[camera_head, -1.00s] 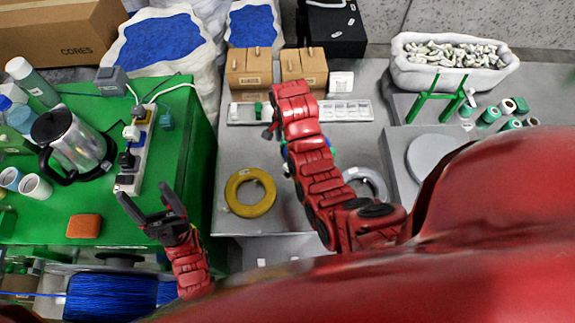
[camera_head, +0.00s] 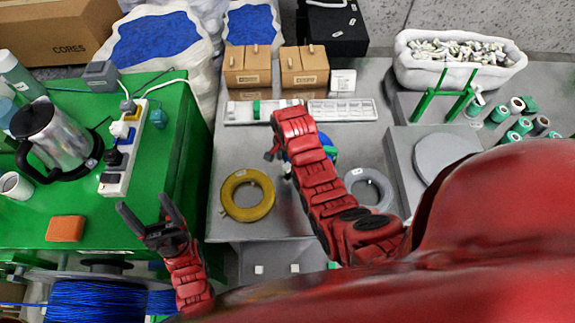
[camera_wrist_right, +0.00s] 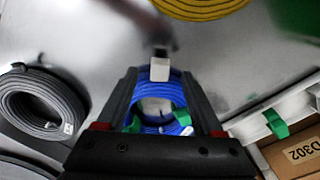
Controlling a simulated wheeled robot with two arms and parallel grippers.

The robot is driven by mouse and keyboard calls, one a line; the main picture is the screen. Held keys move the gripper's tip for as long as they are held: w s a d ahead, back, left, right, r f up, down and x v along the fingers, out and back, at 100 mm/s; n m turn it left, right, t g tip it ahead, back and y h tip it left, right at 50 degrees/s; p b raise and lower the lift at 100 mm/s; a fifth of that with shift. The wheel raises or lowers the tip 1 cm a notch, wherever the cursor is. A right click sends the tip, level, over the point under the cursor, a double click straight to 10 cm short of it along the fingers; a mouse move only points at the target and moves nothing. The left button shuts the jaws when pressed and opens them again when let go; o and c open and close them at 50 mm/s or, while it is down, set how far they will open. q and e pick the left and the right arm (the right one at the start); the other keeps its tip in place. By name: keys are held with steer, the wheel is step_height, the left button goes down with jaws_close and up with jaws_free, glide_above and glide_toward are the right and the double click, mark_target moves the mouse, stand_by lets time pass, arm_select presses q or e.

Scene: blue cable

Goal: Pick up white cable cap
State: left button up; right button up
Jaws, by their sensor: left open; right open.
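A blue cable coil (camera_wrist_right: 160,84) lies on the grey worktop; in the head view the blue coil (camera_head: 327,150) is partly hidden by my right arm. A small white cap (camera_wrist_right: 160,70) shows at the coil's far edge in the right wrist view, beyond the gap between my fingers. My right gripper (camera_wrist_right: 160,98) is open and empty, with a finger on each side of the coil. I cannot tell its height above the coil.
A yellow coil (camera_head: 233,209) and a grey coil (camera_head: 385,188) lie nearby on the worktop. A long white tray (camera_head: 295,102) and cardboard boxes (camera_head: 247,79) stand behind. The green table (camera_head: 160,205) at left carries a power strip (camera_head: 118,165) and a kettle (camera_head: 75,150).

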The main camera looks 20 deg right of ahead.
steer(key=shift+f+p, duration=0.45)
steer(key=shift+f, duration=1)
jaws_close()
